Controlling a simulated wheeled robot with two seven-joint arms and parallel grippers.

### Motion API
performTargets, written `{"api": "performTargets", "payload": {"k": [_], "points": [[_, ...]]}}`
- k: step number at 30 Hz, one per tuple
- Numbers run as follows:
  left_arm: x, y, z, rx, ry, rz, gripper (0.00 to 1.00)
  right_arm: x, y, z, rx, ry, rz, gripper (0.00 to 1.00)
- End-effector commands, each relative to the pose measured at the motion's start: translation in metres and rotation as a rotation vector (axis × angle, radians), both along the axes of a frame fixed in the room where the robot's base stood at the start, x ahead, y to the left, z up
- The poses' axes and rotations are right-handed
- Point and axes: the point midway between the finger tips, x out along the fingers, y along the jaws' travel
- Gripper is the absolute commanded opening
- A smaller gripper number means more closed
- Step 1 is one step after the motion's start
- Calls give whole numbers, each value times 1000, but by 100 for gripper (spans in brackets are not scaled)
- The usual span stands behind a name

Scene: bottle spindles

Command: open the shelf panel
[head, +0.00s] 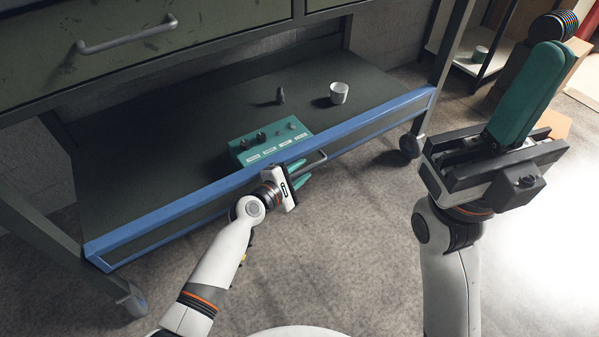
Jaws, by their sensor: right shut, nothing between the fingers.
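The shelf panel (205,200) is a long, blue-edged strip along the front of the lower shelf, with a thin grey bar handle (318,160) near its middle. It looks upright along the shelf front. My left gripper (300,173) is at the handle, its teal fingertips showing above and below the bar. The white gripper body hides the handle's left part, and I cannot tell whether the fingers grip the bar or only surround it. My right gripper (547,60) is raised at the right, teal fingers pointing up, shut and empty, well away from the panel.
On the lower shelf (150,140) are a teal box with knobs (268,141), a small dark spindle (280,96) and a white cup (339,93). A drawer with a grey handle (125,40) is above. A caster (411,146) stands at right. The floor in front is clear.

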Motion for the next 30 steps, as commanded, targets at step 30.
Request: {"api": "performTargets", "payload": {"k": [30], "points": [[-6, -3, -6, 44, -60, -2, 0, -1, 1, 0, -6, -21, -2, 0]]}}
